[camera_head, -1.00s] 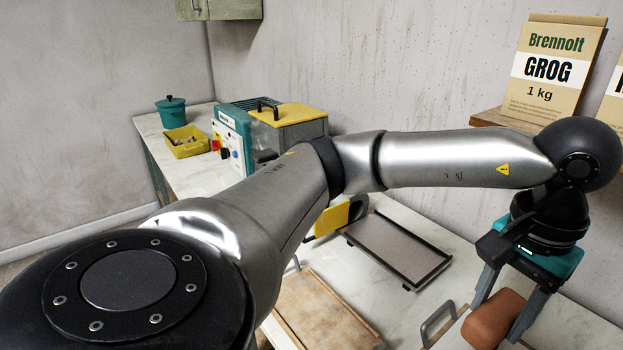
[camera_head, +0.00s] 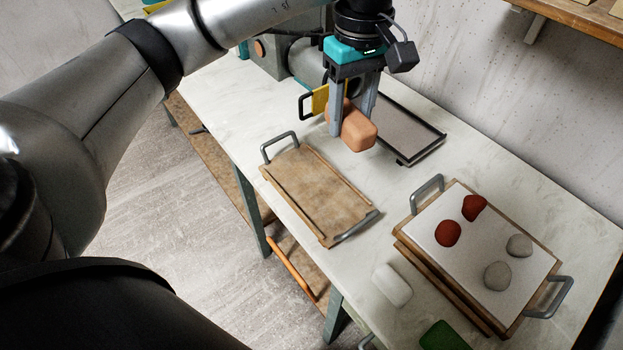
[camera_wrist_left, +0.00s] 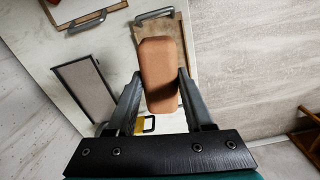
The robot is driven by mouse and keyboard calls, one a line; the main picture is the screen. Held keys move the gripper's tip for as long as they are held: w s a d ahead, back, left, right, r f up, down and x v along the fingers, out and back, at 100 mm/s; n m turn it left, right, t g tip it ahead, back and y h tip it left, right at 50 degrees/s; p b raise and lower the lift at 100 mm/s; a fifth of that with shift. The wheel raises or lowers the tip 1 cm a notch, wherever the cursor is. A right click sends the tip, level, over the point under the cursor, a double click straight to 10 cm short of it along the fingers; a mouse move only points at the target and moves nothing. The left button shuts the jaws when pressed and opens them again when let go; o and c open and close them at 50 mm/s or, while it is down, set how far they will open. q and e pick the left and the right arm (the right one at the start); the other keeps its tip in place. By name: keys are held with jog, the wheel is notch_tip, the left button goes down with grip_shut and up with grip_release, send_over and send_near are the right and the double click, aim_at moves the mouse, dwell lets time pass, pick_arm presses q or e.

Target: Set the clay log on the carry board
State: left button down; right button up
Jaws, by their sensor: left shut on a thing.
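The clay log (camera_head: 358,128) is a terracotta-orange block with rounded edges. My left gripper (camera_head: 352,112) is shut on it and holds it above the table, behind the carry board in the head view. The log also shows between the fingers in the left wrist view (camera_wrist_left: 158,72). The carry board (camera_head: 318,195) is a bare wooden board with side rails and a grey handle at each end. It lies empty on the pale table. In the left wrist view the log hides part of the carry board (camera_wrist_left: 176,28). My right gripper is not in view.
A dark-framed grey tray (camera_head: 408,130) lies behind the log. To the right, a wooden board with a white sheet (camera_head: 500,225) holds red and grey lumps. A white block (camera_head: 392,285) and a green item (camera_head: 443,336) lie near the front edge. A machine stands at the back left.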

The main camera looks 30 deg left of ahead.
pick_arm(q)
jog(key=n, duration=0.1)
jog(key=w+n, duration=0.1)
jog(key=n, duration=0.2)
jog(key=shift+w+a+r+n+p, duration=0.15)
jog(key=shift+r+n+p, duration=0.15)
jog(key=shift+r+p, duration=0.1)
jog(key=n, duration=0.3)
jog(key=w+n, duration=0.1)
jog(key=shift+a+r+p, duration=0.15)
jog(key=shift+a+p, duration=0.1)
jog(key=shift+p, duration=0.1)
jog(key=n, duration=0.3)
jog(key=w+n, duration=0.1)
jog(key=shift+a+r+n+p, duration=0.15)
jog(key=shift+a+n+p, duration=0.2)
jog(key=shift+n+p, duration=0.05)
jog(key=n, duration=0.4)
jog(key=m+p, duration=0.7)
jog(key=m, duration=2.7)
send_over(303, 175)
notch_tip(303, 175, down, 4)
jog(key=r, duration=0.1)
notch_tip(303, 175, down, 16)
jog(key=b, duration=0.9)
jog(key=shift+s+r+b, duration=0.1)
jog(key=shift+r+b, duration=0.05)
jog(key=shift+b, duration=0.25)
jog(key=shift+f+b, duration=0.5)
jog(key=shift+f, duration=1.9)
